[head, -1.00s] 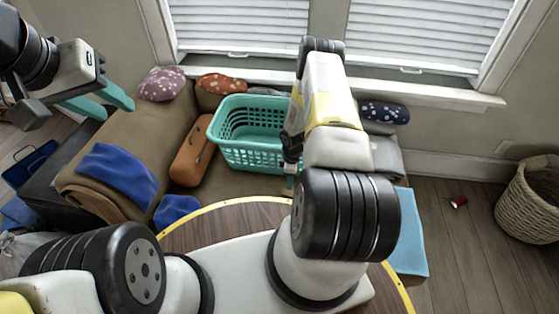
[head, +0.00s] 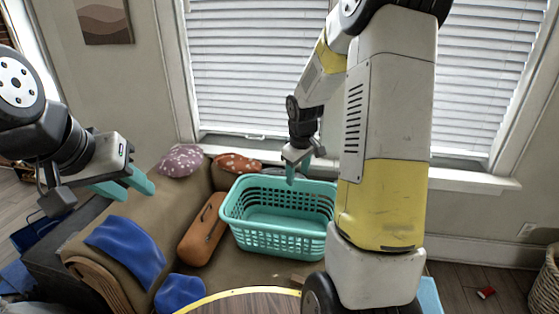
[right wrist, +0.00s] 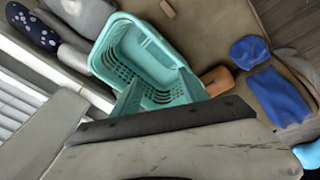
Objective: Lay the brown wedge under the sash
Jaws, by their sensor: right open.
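A small tan-brown piece (head: 298,277), which looks like the wedge, lies on the sofa seat in front of the teal basket, partly hidden by my right arm. It also shows at the top of the right wrist view (right wrist: 167,9). The window sash (head: 250,135) is at the back, above the white sill, with its blind down. My right gripper (head: 298,172) is open and empty, above the back of the basket and in front of the sill. My left gripper (head: 123,188) is open and empty, above the sofa's left arm.
The teal basket (head: 275,238) stands on the brown sofa. An orange case (head: 202,230), blue cloths (head: 127,248) and cushions (head: 181,160) lie around it. A round table (head: 250,302) is close in front. A small red object (head: 486,292) is on the floor, right, beside a wicker basket (head: 547,280).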

